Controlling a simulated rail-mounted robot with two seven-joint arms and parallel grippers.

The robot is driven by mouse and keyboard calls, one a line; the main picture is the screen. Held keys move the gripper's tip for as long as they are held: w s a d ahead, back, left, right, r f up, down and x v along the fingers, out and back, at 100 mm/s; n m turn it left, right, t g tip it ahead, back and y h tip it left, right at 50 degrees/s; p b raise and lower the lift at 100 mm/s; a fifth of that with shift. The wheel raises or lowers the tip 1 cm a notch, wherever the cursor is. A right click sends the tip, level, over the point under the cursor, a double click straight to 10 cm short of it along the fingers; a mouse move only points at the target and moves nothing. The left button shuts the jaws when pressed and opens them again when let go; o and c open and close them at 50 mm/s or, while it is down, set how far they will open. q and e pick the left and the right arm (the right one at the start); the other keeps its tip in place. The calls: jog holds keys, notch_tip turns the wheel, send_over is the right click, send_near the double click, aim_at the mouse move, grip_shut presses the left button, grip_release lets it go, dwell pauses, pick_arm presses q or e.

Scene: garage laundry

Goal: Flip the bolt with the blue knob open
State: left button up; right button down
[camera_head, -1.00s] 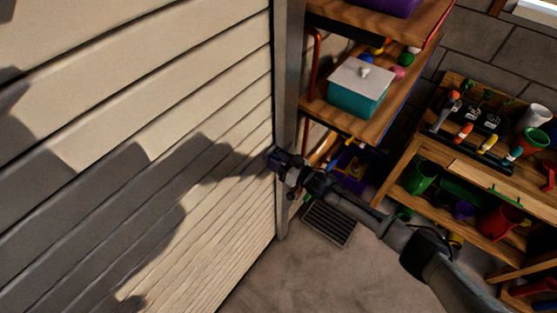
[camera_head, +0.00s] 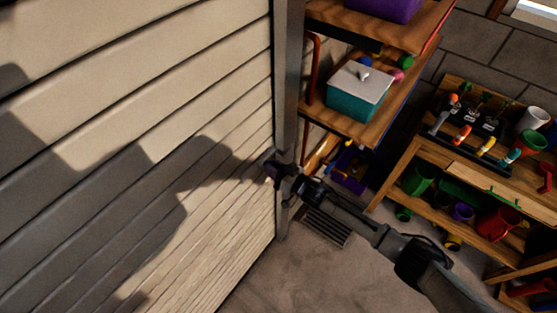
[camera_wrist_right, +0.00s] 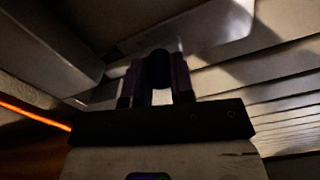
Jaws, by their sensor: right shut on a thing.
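My right gripper (camera_head: 272,163) comes in from the lower right and sits at the right edge of the pale slatted door, beside the grey metal post. In the right wrist view its two fingers (camera_wrist_right: 158,80) are shut on a dark rounded knob (camera_wrist_right: 160,63). The knob looks nearly black in the shadow, so its blue colour is not clear. The bolt's body is mostly hidden by the gripper in the head view, and I cannot tell its position. My left gripper is not in view.
The grey post (camera_head: 288,80) stands right next to my gripper. Behind it, wooden shelves hold a teal box (camera_head: 358,98) with a white lid. A wooden rack (camera_head: 465,170) with colourful tools and pots stands at the right. The floor (camera_head: 300,270) below is mostly clear.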

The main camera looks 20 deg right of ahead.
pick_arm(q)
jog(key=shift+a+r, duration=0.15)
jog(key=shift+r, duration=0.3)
pick_arm(e)
jog(key=shift+s+a, duration=0.5)
jog(key=shift+a, duration=0.4)
jog(key=c, duration=1)
grip_release()
jog(key=shift+s+a, duration=0.1)
jog(key=shift+a, duration=0.05)
pick_arm(q)
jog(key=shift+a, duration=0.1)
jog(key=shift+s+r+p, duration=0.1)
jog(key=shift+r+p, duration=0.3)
jog(key=shift+p, duration=0.2)
pick_arm(e)
jog(key=v, duration=1.4)
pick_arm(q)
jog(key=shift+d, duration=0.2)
